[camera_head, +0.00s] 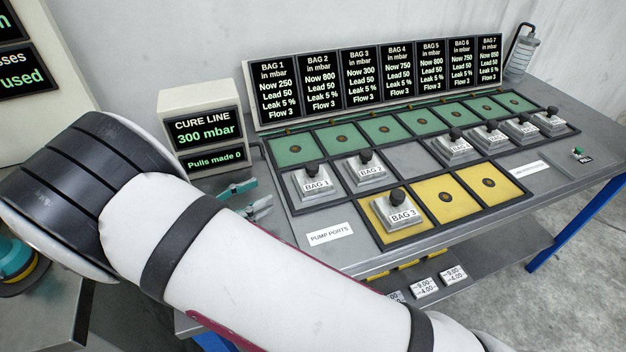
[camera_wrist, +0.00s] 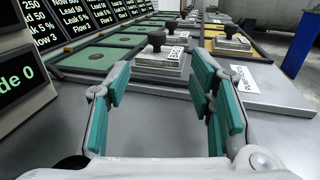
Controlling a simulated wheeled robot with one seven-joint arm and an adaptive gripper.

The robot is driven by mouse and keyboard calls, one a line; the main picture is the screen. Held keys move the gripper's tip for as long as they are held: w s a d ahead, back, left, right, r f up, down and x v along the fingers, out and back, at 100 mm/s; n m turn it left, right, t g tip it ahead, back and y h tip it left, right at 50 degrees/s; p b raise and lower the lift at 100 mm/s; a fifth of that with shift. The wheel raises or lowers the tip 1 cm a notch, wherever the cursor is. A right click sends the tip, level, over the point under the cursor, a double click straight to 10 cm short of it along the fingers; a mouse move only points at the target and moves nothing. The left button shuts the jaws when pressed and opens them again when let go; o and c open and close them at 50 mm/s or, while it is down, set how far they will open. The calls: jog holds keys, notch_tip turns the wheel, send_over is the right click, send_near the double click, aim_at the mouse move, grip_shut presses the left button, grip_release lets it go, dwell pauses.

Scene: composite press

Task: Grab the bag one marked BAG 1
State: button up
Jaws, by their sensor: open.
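The BAG 1 block (camera_head: 316,184) is a silver stepped block with a black knob on top and a white label. It sits in a grey cell at the left end of the middle row. In the wrist view a knobbed block (camera_wrist: 160,60), seemingly BAG 1, stands upright beyond and between my fingers; its label is only partly readable. My gripper (camera_head: 257,197) is open and empty, just left of BAG 1 and apart from it. Its teal-padded fingers also show in the wrist view (camera_wrist: 160,78). My arm hides part of the bench front.
BAG 2 (camera_head: 367,168) stands right of BAG 1. BAG 3 (camera_head: 400,215) sits in a yellow cell in front. Several more bag blocks stand at the right. The cure line box (camera_head: 203,125) is close behind my gripper. A display panel (camera_head: 378,82) runs along the back.

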aim_at(307, 167)
jog(key=x, duration=0.8)
jog(key=shift+w+d, duration=0.1)
jog(key=shift+x, duration=2.6)
jog(key=shift+w, duration=0.15)
grip_shut()
